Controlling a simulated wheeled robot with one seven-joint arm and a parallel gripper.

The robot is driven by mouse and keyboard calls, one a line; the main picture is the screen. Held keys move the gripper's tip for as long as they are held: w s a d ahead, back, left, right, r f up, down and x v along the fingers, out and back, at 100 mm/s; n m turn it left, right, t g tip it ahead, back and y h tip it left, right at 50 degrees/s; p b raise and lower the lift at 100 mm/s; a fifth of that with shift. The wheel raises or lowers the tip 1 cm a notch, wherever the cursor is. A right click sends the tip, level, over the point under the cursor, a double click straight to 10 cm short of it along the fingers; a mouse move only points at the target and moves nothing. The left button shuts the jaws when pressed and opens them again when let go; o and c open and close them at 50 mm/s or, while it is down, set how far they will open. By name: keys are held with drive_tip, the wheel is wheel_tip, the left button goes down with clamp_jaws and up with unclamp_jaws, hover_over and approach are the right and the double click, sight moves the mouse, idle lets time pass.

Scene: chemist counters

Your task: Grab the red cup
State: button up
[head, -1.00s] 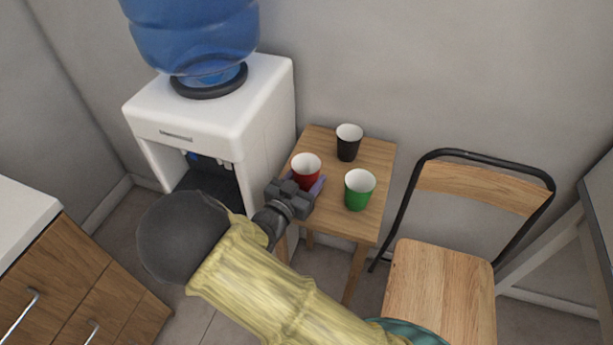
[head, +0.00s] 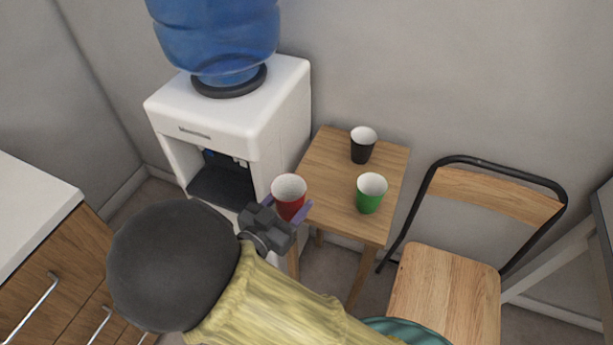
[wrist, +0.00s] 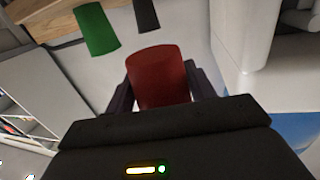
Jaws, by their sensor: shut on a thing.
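The red cup (head: 289,194) is white inside and upright in the head view, at the left front of the small wooden table. My gripper (head: 287,209) is shut on it, with a purple finger on either side. In the wrist view the red cup (wrist: 159,78) sits between the two dark fingers of my gripper (wrist: 160,88). It looks held clear of the table edge. A green cup (head: 369,197) and a black cup (head: 362,147) stand on the table.
The wooden table (head: 335,162) has a white water dispenser (head: 270,95) with a blue bottle to its left. A wooden chair (head: 445,285) with a black frame stands to its right. A drawer cabinet (head: 60,265) is at the lower left.

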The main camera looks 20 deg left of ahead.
sight(283, 214)
drive_tip(key=v, duration=0.6)
drive_tip(key=shift+s+d+f, duration=0.15)
drive_tip(key=shift+s+d, duration=0.05)
